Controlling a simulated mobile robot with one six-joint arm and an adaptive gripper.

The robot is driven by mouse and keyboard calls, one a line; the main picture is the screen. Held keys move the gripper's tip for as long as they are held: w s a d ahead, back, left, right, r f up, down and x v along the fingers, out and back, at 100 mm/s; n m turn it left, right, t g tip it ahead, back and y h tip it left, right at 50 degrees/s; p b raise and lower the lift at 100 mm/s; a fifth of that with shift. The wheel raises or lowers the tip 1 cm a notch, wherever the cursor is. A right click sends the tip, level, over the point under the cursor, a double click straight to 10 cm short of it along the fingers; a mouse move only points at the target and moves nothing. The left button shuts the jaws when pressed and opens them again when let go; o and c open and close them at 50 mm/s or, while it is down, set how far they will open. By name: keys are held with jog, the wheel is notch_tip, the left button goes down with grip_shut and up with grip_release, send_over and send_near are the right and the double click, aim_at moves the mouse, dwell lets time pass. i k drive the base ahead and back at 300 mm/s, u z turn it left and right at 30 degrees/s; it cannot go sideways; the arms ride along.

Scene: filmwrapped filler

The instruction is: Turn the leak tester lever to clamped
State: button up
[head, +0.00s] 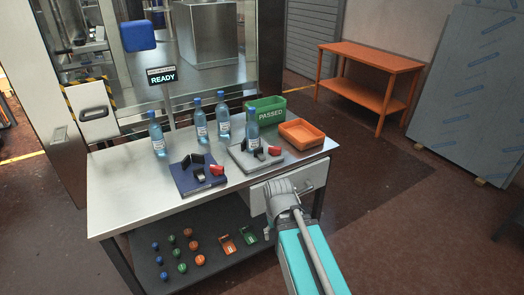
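Two fixtures with red levers stand on the steel table, and I cannot tell by any label which is the leak tester. The left fixture has a dark blue base (185,183), black blocks and a red lever (217,169). The right fixture has a grey base (245,166), dark clamp parts and a red lever (274,151). A water bottle (252,134) stands upright at the right fixture; the exact lever positions are too small to read. My teal arm reaches up from the bottom, in front of the table's right end. My gripper's fingers cannot be made out.
Three more bottles stand on the steel table (120,205). A green PASSED bin (266,104) and an orange tray (302,134) are at its back right. A READY sign (162,77) stands behind. The lower shelf holds several coloured caps. An orange bench (370,58) is beyond.

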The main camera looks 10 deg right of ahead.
aim_at(274, 151)
jog(key=k, duration=1.3)
jog(key=z, duration=0.4)
jog(key=i, duration=1.7)
jog(key=u, duration=0.45)
